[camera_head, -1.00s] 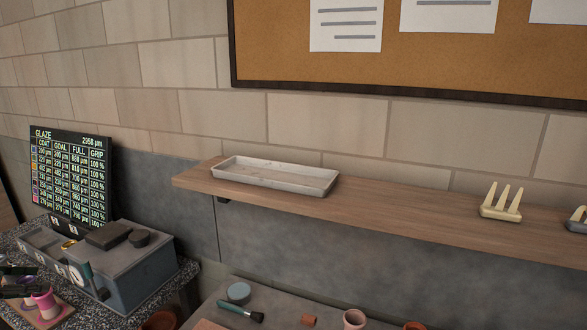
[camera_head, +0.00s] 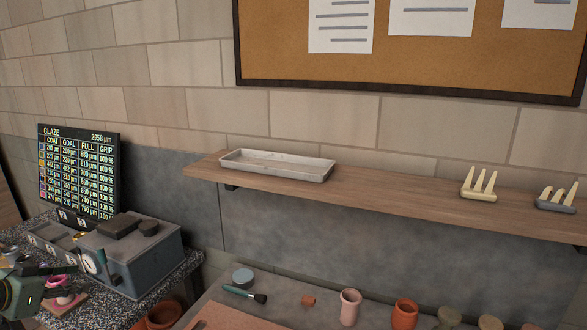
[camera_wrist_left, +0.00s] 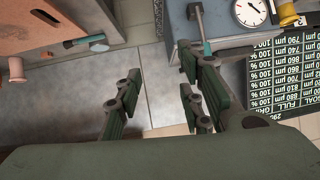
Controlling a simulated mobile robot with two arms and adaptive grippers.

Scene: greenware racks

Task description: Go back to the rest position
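My left gripper (camera_head: 48,272) shows at the lower left edge of the head view, its green and black parts in front of the speckled counter. In the left wrist view, my left gripper (camera_wrist_left: 157,90) has its two dark green fingers wide apart. Nothing is between them but the tiled floor below. My right gripper is not in view.
A grey box with a dial (camera_head: 135,260) and a glaze display (camera_head: 80,170) stand on the speckled counter (camera_head: 185,268). A pink item (camera_head: 58,282) is near my left gripper. A wooden shelf (camera_head: 390,190) bears a white tray (camera_head: 277,166). Several pots stand on the table below.

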